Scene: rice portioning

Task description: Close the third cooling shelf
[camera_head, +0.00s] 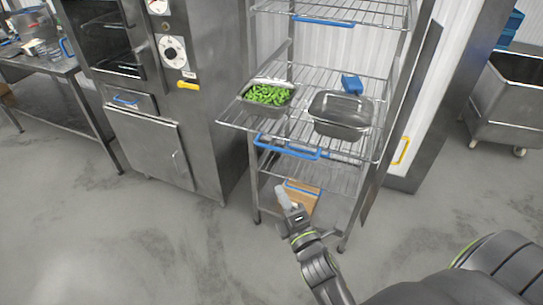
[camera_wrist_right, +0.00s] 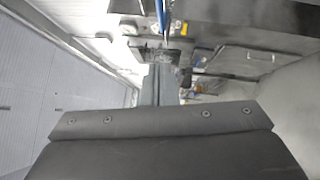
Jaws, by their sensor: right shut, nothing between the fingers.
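The cooling rack (camera_head: 256,180) stands in the middle of the head view with wire shelves and blue front handles. One middle wire shelf (camera_head: 235,122) sticks out past the front posts. Its blue handle (camera_head: 290,150) faces me. My right gripper (camera_head: 283,194) is shut and empty, low in front of the rack and below the protruding shelf. In the right wrist view, a blue bar (camera_wrist_right: 162,18) shows beyond the gripper. My left gripper is out of view.
A steel oven cabinet (camera_head: 160,110) stands left of the rack, beside a steel table (camera_head: 50,68). An open door panel (camera_head: 400,110) is at the rack's right. A steel cart (camera_head: 510,100) stands far right. The front floor (camera_head: 150,250) is clear.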

